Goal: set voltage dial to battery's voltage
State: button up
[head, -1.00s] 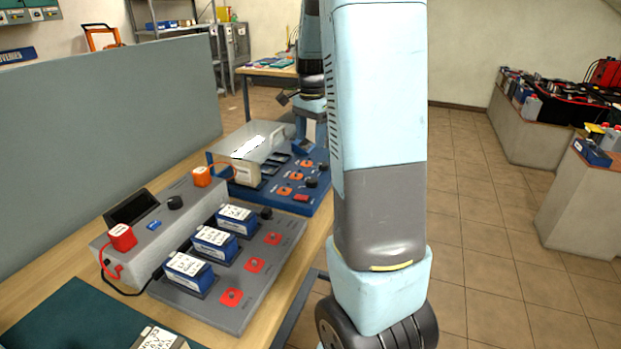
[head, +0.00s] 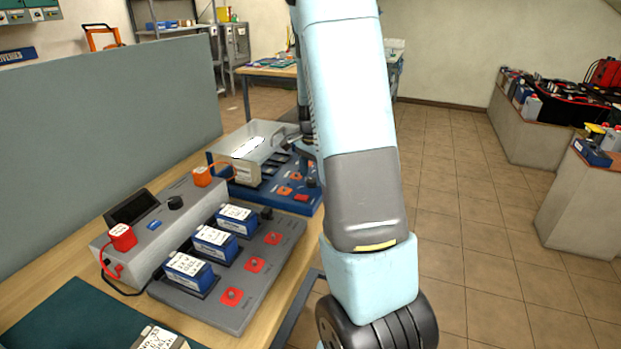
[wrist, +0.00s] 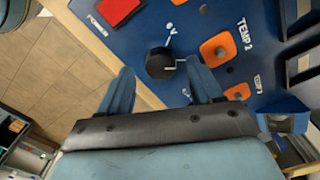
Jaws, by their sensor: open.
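A black round dial (wrist: 160,63) is on the blue panel (wrist: 195,20) in the wrist view. White lettering reading "6 V" is beside it, and a short white line shows at its edge. My gripper (wrist: 159,72) is open, its two blue fingers on either side of the dial; whether they touch it I cannot tell. In the head view the blue panel (head: 283,195) is partly behind my arm, which hides most of my gripper. A cream battery (head: 246,173) stands on the panel beside a clear cover. Its label is too small to read.
An orange pad (wrist: 218,48) and a red square (wrist: 118,10) are near the dial. A grey panel (head: 215,305) with several blue batteries is nearer on the wooden bench. A grey divider (head: 100,140) stands left.

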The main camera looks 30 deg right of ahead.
jog(key=shift+f, duration=0.85)
jog(key=c, duration=1)
jog(key=shift+a, duration=0.25)
jog(key=shift+c, duration=0.3)
jog(key=shift+d, duration=0.15)
